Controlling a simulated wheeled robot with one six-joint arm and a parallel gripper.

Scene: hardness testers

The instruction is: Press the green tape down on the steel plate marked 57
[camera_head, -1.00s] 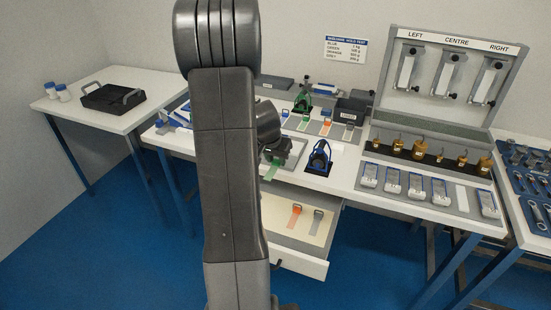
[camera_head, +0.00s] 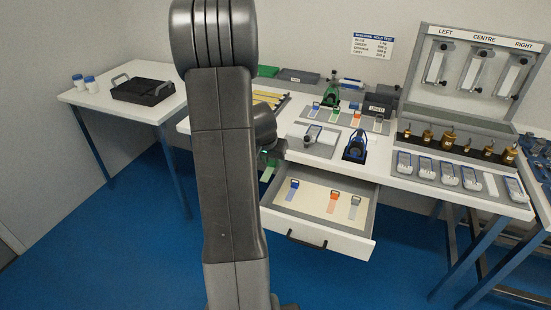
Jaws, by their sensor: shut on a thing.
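My gripper (camera_head: 274,150) shows only partly beside my arm. It is shut on the green tape (camera_head: 267,172), a short strip that hangs below it, left of the open drawer and clear of any surface. My arm hides part of both. The steel plate marked 57 cannot be picked out, as no plate number is readable. Three pale plates hang on the back board under LEFT (camera_head: 435,66), CENTRE (camera_head: 473,72) and RIGHT (camera_head: 511,77).
An open drawer (camera_head: 345,243) holds blue, orange and grey tabs. On the bench stand a blue-handled tool (camera_head: 357,146), a green-handled tool (camera_head: 331,97) and a mat with several coloured strips. Brass weights (camera_head: 427,137) line the right. A black tray (camera_head: 142,90) sits on the left table.

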